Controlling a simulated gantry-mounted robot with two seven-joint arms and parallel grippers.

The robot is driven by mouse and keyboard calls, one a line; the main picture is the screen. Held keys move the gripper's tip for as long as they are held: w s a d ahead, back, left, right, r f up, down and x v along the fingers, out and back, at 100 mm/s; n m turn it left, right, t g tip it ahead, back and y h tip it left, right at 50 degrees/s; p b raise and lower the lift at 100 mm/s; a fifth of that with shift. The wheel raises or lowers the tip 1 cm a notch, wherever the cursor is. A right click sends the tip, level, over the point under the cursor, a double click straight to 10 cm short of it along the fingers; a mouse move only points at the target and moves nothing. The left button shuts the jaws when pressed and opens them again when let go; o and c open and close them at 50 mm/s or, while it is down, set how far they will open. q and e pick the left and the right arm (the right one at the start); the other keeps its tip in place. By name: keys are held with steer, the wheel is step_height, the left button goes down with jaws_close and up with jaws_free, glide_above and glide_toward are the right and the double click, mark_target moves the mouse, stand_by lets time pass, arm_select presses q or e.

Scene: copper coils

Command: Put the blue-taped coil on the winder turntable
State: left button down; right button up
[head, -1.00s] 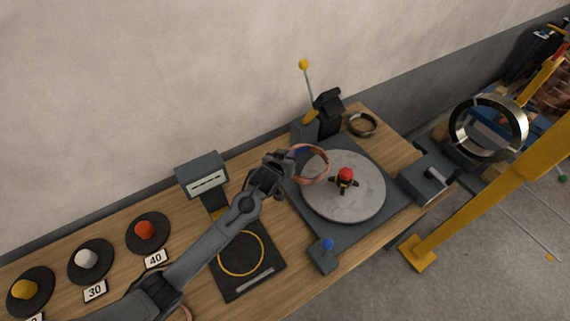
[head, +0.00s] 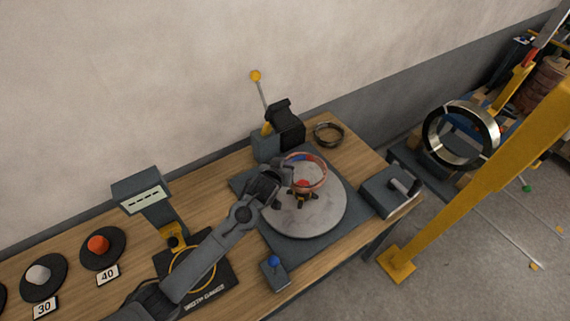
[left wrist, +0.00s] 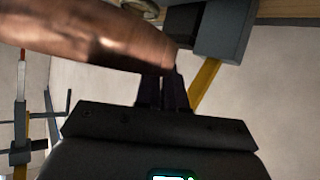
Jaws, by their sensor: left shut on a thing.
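The copper coil (head: 325,177) is a thin ring with a bit of blue on its far left side. My left gripper (head: 286,168) is shut on the coil's left side. It holds the coil over the middle of the grey round winder turntable (head: 322,214). The red-topped hub (head: 303,183) shows through the ring; I cannot tell the exact height of the coil above the disc. In the left wrist view, the coil (left wrist: 95,33) is a large copper band across the closed fingers (left wrist: 162,92). My right gripper is not in view.
A black box with a yellow-knobbed lever (head: 256,76) and a dark ring (head: 329,134) stand behind the turntable. A grey block with a handle (head: 388,190) is at its right, a blue-knobbed box (head: 274,270) in front. A scale-like display (head: 143,190) stands left.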

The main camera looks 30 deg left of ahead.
mark_target(285, 192)
arm_select(q)
steer(key=shift+f+b, duration=0.8)
step_height(285, 192, down, 7)
steer(key=b, duration=0.4)
steer(key=shift+r+b, duration=0.15)
steer(key=shift+b, duration=0.2)
steer(key=shift+f+b, duration=0.65)
steer(key=shift+f, duration=0.85)
